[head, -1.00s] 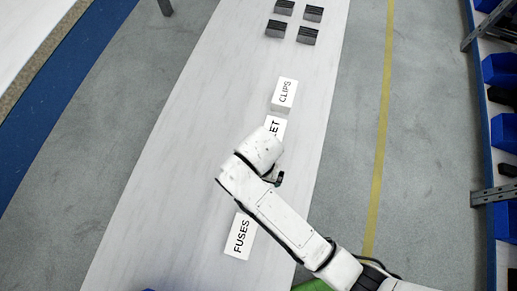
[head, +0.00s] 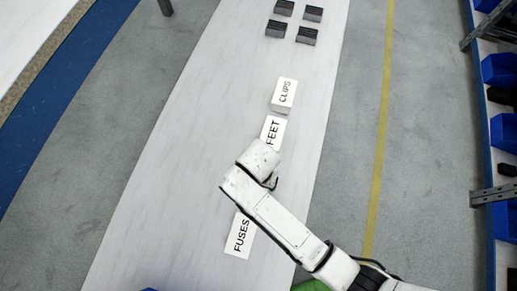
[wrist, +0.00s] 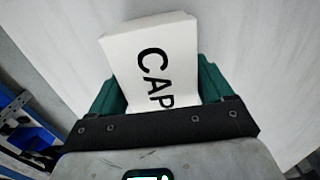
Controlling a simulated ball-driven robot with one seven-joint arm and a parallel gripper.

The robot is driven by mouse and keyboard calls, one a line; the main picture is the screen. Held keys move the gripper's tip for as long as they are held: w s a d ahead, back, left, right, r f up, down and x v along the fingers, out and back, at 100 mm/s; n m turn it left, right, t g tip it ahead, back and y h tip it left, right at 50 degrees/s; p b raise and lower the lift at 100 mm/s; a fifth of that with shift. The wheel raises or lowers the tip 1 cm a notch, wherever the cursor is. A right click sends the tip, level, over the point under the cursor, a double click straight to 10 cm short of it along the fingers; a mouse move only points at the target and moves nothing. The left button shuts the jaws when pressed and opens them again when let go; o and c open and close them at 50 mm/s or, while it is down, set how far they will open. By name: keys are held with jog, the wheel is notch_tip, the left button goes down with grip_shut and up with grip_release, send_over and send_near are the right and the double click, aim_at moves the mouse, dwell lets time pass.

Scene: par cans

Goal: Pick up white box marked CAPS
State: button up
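The white box marked CAPS (wrist: 152,55) shows in the wrist view with the letters "CAP" visible. Its near end is hidden by my gripper's dark bar. My gripper (wrist: 160,95) has its two green fingers wide apart, one on each side of the box. The box looks slightly turned relative to the fingers, and I cannot make out firm contact. In the head view my arm covers the gripper and the CAPS box.
In the head view, white boxes marked FEET (head: 273,133), CLIPS (head: 284,93) and FUSES (head: 240,236) stand in a row on the pale table (head: 180,150). Several dark blocks (head: 283,7) sit at the far end. Blue bins (head: 500,70) line a shelf at right.

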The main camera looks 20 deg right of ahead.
jog(key=c, duration=0.7)
jog(key=shift+r, duration=0.1)
